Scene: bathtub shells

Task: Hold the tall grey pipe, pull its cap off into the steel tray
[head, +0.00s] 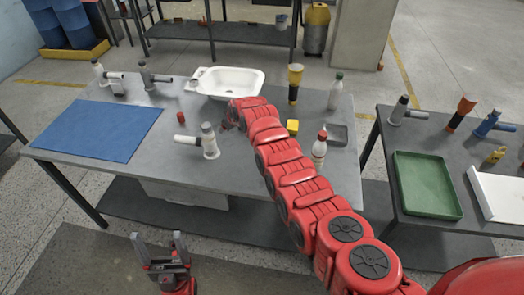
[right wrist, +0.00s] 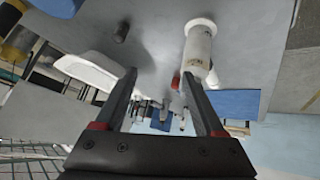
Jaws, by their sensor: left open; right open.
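A white upright pipe with a grey top and a side branch (head: 209,141) stands near the middle of the grey table; I cannot tell surely whether it is the tall grey pipe. A similar white pipe with a round flange (right wrist: 200,45) shows beyond the right finger in the right wrist view. A small grey square piece (head: 337,134) at the table's right may be the steel tray, partly hidden. My left gripper (head: 160,250) is open and empty, in front of the table. My right gripper (right wrist: 160,76) is open and empty; its fingers are barely visible in the head view.
A white basin (head: 229,82) stands at the table's back, with a blue mat (head: 98,132) at left. A red-capped bottle (head: 319,149) and a yellow block (head: 292,127) are close to my right arm. A green tray (head: 427,184) lies on the right table.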

